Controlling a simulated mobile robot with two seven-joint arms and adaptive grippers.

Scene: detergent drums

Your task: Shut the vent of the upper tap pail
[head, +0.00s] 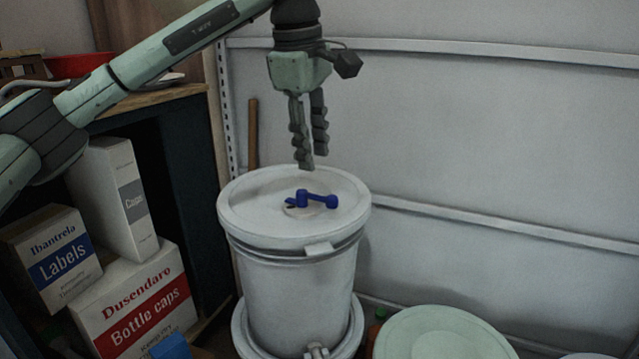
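The upper tap pail (297,290) is a white drum standing upright with its lid (255,200) on. A blue vent (317,199) sits near the middle of the lid, with a lever pointing right and a small piece at its left end. I cannot tell from this view whether the vent is open or shut. My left gripper (312,160) hangs fingers down just above the far part of the lid, behind the vent and apart from it. Its two fingers show a narrow gap with nothing between them. My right gripper is not in view.
A wider white rim (240,335) shows under the pail, with a metal fitting (317,351) in front. A pale green round lid (440,335) stands lower right. Boxes, including a bottle caps box (140,305), fill the shelf at left. A grey wall (480,130) stands behind.

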